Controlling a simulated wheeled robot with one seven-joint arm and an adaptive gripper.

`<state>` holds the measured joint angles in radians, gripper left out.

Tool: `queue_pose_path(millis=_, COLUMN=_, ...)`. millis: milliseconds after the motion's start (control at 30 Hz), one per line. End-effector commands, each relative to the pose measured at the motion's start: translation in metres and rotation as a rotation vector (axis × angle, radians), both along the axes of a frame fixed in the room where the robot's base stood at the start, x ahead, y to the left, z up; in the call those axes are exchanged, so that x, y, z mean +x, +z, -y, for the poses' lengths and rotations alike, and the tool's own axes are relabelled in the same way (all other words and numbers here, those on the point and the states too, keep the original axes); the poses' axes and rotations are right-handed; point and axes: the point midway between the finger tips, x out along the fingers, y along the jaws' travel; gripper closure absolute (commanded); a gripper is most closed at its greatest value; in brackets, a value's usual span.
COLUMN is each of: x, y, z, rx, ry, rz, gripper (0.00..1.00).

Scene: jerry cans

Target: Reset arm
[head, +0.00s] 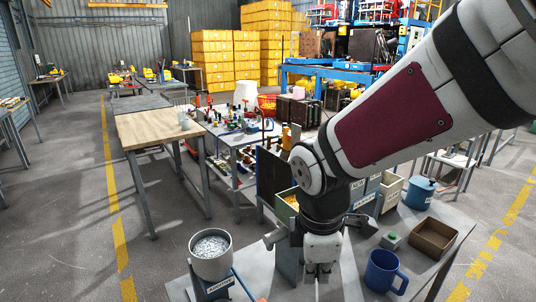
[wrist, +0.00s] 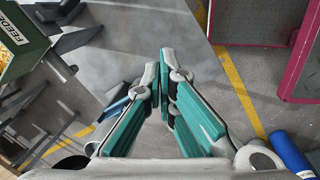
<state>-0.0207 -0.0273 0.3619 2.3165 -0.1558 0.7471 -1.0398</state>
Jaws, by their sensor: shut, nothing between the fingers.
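My arm reaches in from the upper right of the head view and bends down at the elbow. My gripper (head: 319,270) points down over the grey workbench (head: 343,288), near its front. In the wrist view the two teal-padded fingers of my gripper (wrist: 164,62) come together at the tips, with nothing between them. The gripper touches no object that I can see. My arm hides part of the bench and the bins behind it.
A blue mug (head: 380,275), a brown open box (head: 433,238) and a blue canister (head: 419,192) stand right of my gripper. A metal bucket of grey granules (head: 211,256) stands left. A green bin marked FEEDER (wrist: 18,42) is close in the wrist view. Open floor lies left.

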Motion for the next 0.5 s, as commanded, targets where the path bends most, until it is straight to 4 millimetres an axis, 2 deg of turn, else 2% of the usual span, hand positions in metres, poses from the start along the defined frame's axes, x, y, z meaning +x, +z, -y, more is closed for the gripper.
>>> queue_pose_path(millis=33, x=-0.005, y=0.014, z=0.012, rx=0.010, ry=-0.106, rz=0.037, gripper=1.00)
queue_pose_path(millis=200, x=-0.028, y=0.051, z=0.047, rx=0.081, ry=-0.488, rz=0.137, gripper=1.00)
queue_pose_path(millis=500, x=-0.082, y=0.096, z=0.091, rx=0.312, ry=-1.121, rz=0.270, gripper=1.00)
